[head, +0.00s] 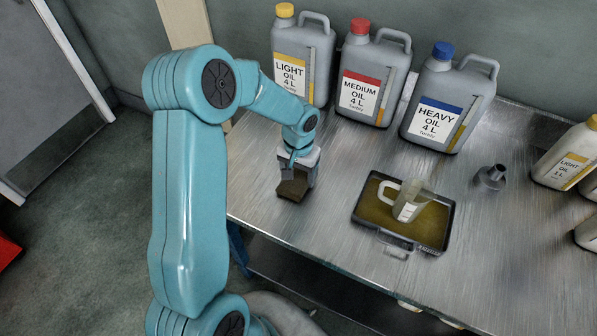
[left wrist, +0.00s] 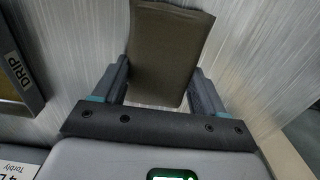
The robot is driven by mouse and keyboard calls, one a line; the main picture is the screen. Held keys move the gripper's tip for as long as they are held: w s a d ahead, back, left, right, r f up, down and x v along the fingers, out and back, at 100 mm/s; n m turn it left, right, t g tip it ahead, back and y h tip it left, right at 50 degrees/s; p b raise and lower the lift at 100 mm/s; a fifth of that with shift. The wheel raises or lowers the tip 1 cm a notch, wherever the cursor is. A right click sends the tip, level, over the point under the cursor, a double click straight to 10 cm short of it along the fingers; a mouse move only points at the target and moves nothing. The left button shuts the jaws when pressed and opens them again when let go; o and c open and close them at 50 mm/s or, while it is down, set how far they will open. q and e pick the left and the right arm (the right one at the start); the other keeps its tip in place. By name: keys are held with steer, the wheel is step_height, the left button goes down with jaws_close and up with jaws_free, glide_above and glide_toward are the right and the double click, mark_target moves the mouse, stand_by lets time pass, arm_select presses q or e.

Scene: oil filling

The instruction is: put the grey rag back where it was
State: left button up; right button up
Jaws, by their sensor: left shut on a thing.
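The grey rag, a dull brownish-grey folded piece, (head: 292,189) is at the table's left front part in the head view. It also shows in the left wrist view (left wrist: 168,45), between the two fingers. My left gripper (head: 297,175) points down and is shut on the rag. I cannot tell whether the rag touches the metal table (head: 320,235) or is just above it. My right gripper is not in view.
Light (head: 290,75), medium (head: 362,95) and heavy (head: 437,120) oil jugs stand along the back. A drip tray (head: 372,190) holds a measuring jug (head: 410,205). A grey funnel (head: 491,177) and smaller bottles (head: 567,155) are to the right. The table between rag and tray is clear.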

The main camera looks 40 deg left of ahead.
mark_target(299, 176)
arm_select(q)
steer(key=shift+f, duration=0.15)
steer(key=o, duration=0.9)
steer(key=shift+o, duration=0.2)
steer(key=shift+r, duration=0.2)
steer(key=shift+r, duration=0.3)
step_height(299, 176, up, 12)
steer(key=shift+f, duration=0.25)
steer(key=shift+r, duration=0.1)
